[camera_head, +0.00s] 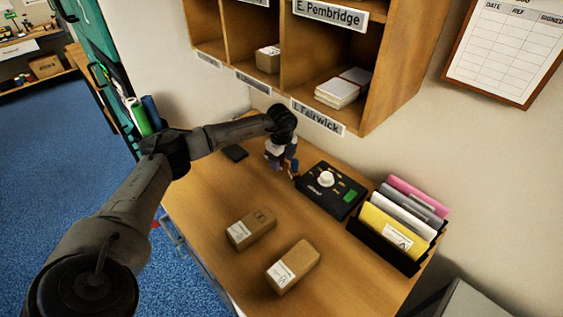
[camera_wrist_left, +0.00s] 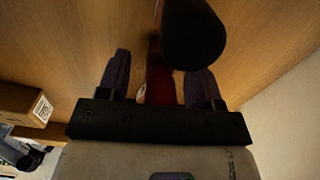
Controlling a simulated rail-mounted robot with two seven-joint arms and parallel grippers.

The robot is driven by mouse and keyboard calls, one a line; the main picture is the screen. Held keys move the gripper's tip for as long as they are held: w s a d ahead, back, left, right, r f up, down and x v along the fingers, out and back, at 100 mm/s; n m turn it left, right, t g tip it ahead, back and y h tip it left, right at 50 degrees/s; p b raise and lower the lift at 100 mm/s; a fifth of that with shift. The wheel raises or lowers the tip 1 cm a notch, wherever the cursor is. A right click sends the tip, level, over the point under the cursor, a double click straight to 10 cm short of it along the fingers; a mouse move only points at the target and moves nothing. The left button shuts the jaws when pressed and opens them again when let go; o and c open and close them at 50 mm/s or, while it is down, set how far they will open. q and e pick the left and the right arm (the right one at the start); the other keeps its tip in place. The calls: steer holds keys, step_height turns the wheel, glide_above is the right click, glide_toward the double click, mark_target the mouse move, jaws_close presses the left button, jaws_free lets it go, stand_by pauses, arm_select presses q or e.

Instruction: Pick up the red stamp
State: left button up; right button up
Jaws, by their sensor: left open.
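My left gripper (camera_head: 281,163) reaches down over the back of the wooden desk, beside the black box with a white knob. In the left wrist view its two fingers (camera_wrist_left: 160,78) are apart. A red piece, likely the red stamp (camera_wrist_left: 159,84), shows between the fingers, closer to the right finger; I cannot tell if it touches. A dark rounded knob (camera_wrist_left: 194,36) is just beyond it, partly covering the view; I cannot tell whether it belongs to the stamp. In the head view the stamp is mostly hidden by the gripper. My right gripper is not in view.
The black box (camera_head: 331,191) is close to the right of the gripper. Two cartons (camera_head: 251,229) (camera_head: 293,267) lie toward the front. A file holder (camera_head: 399,227) stands at right. Wooden pigeonholes (camera_head: 301,60) hang above the desk's back.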

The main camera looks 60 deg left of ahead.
arm_select(q)
steer(key=c, duration=1)
steer(key=shift+r, duration=0.2)
steer(key=shift+s+r, duration=0.2)
step_height(320, 180, up, 6)
steer(key=shift+r, duration=0.2)
steer(key=s+d, duration=0.1)
steer(key=s, duration=0.5)
steer(key=s+d+b, duration=0.1)
steer(key=s+d, duration=0.1)
steer(key=s, duration=0.4)
steer(key=s+d+b, duration=0.1)
steer(key=s, duration=0.6)
steer(key=shift+d, duration=0.2)
steer(key=shift+f, duration=0.1)
